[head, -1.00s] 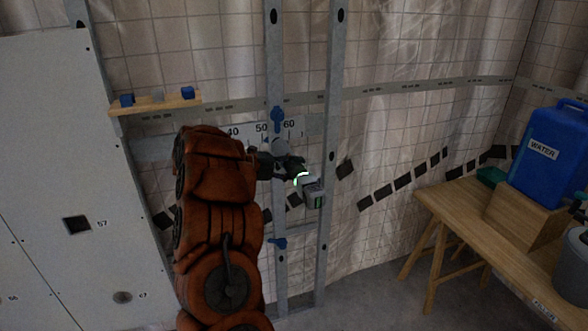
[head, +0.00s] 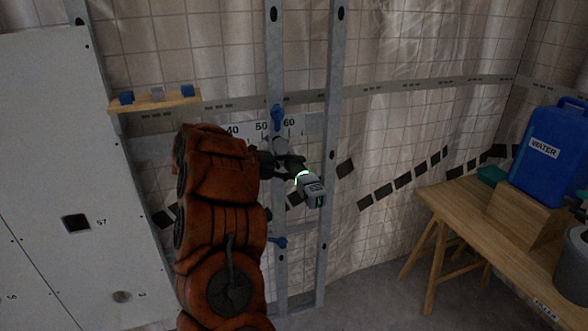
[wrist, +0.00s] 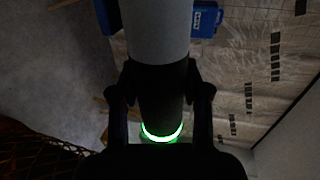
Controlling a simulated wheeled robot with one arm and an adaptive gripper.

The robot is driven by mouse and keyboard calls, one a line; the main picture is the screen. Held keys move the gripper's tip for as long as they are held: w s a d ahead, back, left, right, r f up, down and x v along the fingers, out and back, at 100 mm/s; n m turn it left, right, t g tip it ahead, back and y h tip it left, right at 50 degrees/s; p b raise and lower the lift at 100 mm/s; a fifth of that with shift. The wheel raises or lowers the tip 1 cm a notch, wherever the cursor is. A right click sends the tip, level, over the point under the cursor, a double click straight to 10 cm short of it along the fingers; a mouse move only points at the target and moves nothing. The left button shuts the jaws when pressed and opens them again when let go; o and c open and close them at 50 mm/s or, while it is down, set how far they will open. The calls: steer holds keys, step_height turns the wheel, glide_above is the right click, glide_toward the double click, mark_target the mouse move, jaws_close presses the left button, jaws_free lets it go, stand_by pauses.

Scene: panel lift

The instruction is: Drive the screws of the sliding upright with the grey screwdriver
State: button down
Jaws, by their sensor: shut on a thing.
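My gripper (head: 284,166) is shut around the grey screwdriver (head: 314,192), which has a green glowing ring. The wrist view shows the screwdriver's grey body (wrist: 155,30) and dark middle between my two fingers (wrist: 160,100). The tool slants in front of two metal uprights. The left upright (head: 275,60) carries a blue handle (head: 277,116) above the tool and another (head: 278,242) below it; I take it for the sliding upright. The tool's upper end overlaps this upright in the picture; I cannot tell whether it touches. No screw heads can be made out.
A numbered scale (head: 250,129) lies behind the upright. A wooden bench (head: 450,205) with a blue water container (head: 547,150) stands right. Floor between is clear.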

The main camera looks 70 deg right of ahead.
mark_target(293, 173)
steer(key=shift+s+a+b, duration=1.3)
steer(key=shift+a+b, duration=0.15)
steer(key=shift+b, duration=0.2)
